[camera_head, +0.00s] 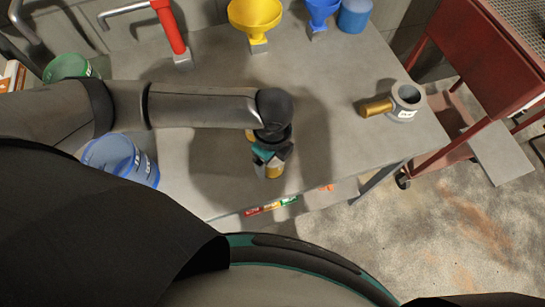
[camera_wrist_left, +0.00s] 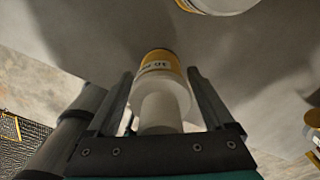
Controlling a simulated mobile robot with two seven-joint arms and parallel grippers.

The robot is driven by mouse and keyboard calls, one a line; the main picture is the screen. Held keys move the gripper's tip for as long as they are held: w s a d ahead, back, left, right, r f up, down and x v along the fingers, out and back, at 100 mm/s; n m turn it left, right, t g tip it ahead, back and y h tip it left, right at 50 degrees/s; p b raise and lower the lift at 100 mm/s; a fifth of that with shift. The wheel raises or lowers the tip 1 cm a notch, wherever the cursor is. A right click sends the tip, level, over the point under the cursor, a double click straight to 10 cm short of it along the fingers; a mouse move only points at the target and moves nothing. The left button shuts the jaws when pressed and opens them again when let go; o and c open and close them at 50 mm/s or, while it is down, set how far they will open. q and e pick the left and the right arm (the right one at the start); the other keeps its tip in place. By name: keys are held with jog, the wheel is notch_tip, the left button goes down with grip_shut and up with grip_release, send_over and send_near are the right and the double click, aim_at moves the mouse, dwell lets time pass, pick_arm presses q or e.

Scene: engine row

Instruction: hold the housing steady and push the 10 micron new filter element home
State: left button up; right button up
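My left gripper (camera_head: 272,158) hangs over the front part of the grey bench. In the left wrist view its two fingers stand on either side of the filter element (camera_wrist_left: 160,75), a white and yellow cylinder with a partly readable label that seems to start with 10. The fingers appear shut on it. In the head view its yellow end (camera_head: 274,172) shows below the fingers. A grey round housing (camera_head: 407,97) with an open top and a white label stands apart at the bench's right. A brass-coloured cylinder (camera_head: 376,108) touches or joins its left side. My right gripper is out of view.
A yellow funnel (camera_head: 255,18), a blue funnel (camera_head: 319,12) and a red post (camera_head: 172,32) stand at the back. A blue drum (camera_head: 122,158) is at left. A red cart (camera_head: 470,60) is beyond the bench's right edge. The bench between gripper and housing is clear.

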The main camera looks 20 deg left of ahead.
pick_arm(q)
jog(key=c, duration=1.3)
notch_tip(320, 180, up, 20)
jog(key=p, duration=0.3)
jog(key=w+a+f+n+b, duration=0.1)
jog(key=a+n+b, duration=0.1)
jog(key=n+b, duration=0.2)
jog(key=w+a+f+n+b, duration=0.2)
jog(key=n+b, duration=0.3)
jog(key=n, duration=0.6)
jog(key=w+a+f+n+b, duration=0.1)
jog(key=a+f+n+b, duration=0.1)
jog(key=n, duration=0.5)
jog(key=shift+w+a+b, duration=0.35)
jog(key=shift+a+b, duration=0.2)
jog(key=shift+b, duration=0.6)
